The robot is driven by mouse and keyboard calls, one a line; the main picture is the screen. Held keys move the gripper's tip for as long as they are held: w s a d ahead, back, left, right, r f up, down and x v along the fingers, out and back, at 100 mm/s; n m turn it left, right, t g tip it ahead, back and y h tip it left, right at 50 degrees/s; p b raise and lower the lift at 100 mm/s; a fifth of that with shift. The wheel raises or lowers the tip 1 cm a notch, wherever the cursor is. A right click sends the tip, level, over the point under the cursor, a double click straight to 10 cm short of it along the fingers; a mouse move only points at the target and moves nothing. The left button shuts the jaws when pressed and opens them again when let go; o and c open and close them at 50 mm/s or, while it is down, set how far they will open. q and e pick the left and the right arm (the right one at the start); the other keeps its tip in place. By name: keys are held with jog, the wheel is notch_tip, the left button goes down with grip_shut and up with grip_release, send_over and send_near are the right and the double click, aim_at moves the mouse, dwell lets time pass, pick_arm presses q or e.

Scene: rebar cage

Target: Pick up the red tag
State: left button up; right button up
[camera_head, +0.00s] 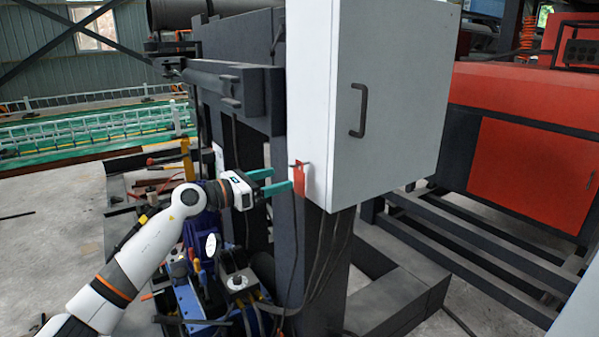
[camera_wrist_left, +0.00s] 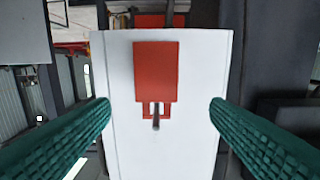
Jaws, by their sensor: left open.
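The red tag (camera_head: 299,179) hangs on the narrow side of the white cabinet, near its lower edge. In the left wrist view the red tag (camera_wrist_left: 156,72) lies against the white panel, with a slot at one end around a dark peg (camera_wrist_left: 156,122). My left gripper (camera_head: 282,181) is open, its green fingers close to the tag from the left. In the left wrist view the two fingers (camera_wrist_left: 160,125) stand wide apart on either side of the tag and do not touch it. My right gripper is not in view.
The white cabinet (camera_head: 385,100) with a dark handle (camera_head: 359,110) sits on a dark steel post (camera_head: 320,260). Blue equipment and cables (camera_head: 215,290) crowd the area below my left arm. A red machine (camera_head: 530,140) stands at the right.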

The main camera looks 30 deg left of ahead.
aim_at(299, 175)
pick_arm(q)
jog(key=p+x, duration=0.3)
jog(key=x, duration=0.2)
jog(key=shift+w+d, duration=0.15)
jog(key=shift+d, duration=0.2)
jog(key=shift+w+d+f, duration=0.1)
jog(key=shift+w+f, duration=0.05)
jog(key=shift+c, duration=0.9)
jog(key=c, duration=0.9)
